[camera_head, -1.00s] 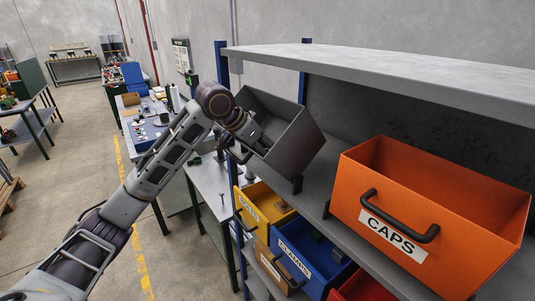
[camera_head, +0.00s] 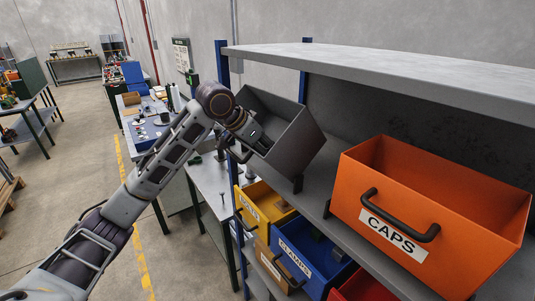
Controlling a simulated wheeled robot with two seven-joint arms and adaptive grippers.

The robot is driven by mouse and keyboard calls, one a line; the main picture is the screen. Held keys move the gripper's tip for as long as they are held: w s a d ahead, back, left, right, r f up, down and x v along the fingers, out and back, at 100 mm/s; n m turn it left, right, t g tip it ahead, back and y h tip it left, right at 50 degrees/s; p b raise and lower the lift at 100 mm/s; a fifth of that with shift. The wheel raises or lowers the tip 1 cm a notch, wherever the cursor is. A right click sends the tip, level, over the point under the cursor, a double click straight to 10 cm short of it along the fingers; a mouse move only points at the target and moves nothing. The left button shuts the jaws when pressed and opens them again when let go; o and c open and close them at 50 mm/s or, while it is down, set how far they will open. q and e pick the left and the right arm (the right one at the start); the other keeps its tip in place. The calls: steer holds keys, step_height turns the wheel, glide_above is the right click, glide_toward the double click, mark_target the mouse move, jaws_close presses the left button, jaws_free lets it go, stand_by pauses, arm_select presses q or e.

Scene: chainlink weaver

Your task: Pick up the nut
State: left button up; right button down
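No nut can be made out in this view. My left arm comes in from the lower left, and my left gripper (camera_head: 262,142) reaches into the mouth of a dark grey bin (camera_head: 292,140). The bin sits tilted on the grey shelf, its open side facing me and to the left. The fingers are small and dark against the dark bin, so I cannot tell whether they are open or shut, or whether they hold anything. The bin's inside is partly hidden by the gripper. My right gripper is not in view.
An orange bin (camera_head: 435,212) labelled CAPS stands on the same shelf at the right. A grey upper shelf (camera_head: 400,78) hangs above. Below are a yellow bin (camera_head: 251,203) and a blue bin (camera_head: 300,262) labelled CLAMPS. Workbenches stand behind; the floor at left is open.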

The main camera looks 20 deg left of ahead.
arm_select(q)
steer(key=shift+r, duration=0.15)
step_height(320, 180, up, 10)
steer(key=b, duration=0.1)
stand_by(0.8)
steer(key=shift+a, duration=0.1)
stand_by(0.6)
